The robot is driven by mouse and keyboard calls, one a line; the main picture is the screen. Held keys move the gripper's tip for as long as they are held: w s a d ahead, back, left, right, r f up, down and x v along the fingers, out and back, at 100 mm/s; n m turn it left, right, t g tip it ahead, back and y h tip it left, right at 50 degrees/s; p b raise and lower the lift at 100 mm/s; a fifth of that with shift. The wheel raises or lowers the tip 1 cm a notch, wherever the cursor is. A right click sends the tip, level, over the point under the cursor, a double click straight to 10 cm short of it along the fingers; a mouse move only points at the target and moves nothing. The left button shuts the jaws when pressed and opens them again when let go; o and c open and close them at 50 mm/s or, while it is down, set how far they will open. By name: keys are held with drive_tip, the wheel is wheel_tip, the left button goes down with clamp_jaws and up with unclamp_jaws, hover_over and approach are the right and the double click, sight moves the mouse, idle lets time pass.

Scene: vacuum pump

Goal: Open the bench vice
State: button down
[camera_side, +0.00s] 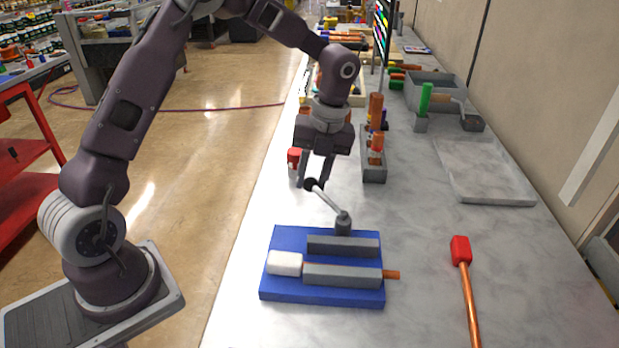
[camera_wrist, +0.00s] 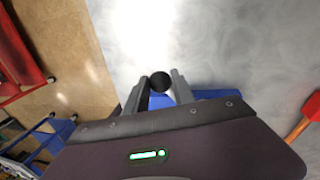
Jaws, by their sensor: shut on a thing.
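The bench vice has a blue base (camera_side: 272,243) and two grey jaw bars, the near one (camera_side: 342,275) and the far one (camera_side: 343,244). A grey lever (camera_side: 328,200) rises from a pivot behind the far bar and ends in a black knob (camera_wrist: 160,82). My gripper (camera_side: 315,184) is shut on the knob, with a finger on each side in the wrist view. A tool with a white head (camera_side: 285,262) and an orange handle (camera_side: 390,274) lies between the bars. I cannot tell how tightly the bars hold it.
A red-headed mallet (camera_side: 461,250) lies on the bench right of the vice. A grey tool holder (camera_side: 374,166) stands behind it, and a grey slab (camera_side: 480,172) and grey bin (camera_side: 436,90) are farther back right. The bench's left edge is close to the vice.

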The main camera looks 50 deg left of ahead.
drive_tip(key=shift+w, duration=0.1)
drive_tip(key=c, duration=1.1)
unclamp_jaws()
drive_tip(key=shift+o, duration=0.2)
wheel_tip(320, 180, up, 7)
drive_tip(key=w+d, duration=0.1)
drive_tip(key=s+d+r+n+t, duration=0.2)
drive_tip(key=s+r+n, duration=0.4)
drive_tip(key=s+r, duration=0.1)
drive_tip(key=s+d+r+n+t+h, duration=0.1)
drive_tip(key=s+n+t, duration=0.4)
drive_tip(key=s+n, duration=1.3)
drive_tip(key=shift+s+d+r+n, duration=0.2)
drive_tip(key=shift+s+d+n, duration=0.25)
drive_tip(key=shift+n, duration=0.45)
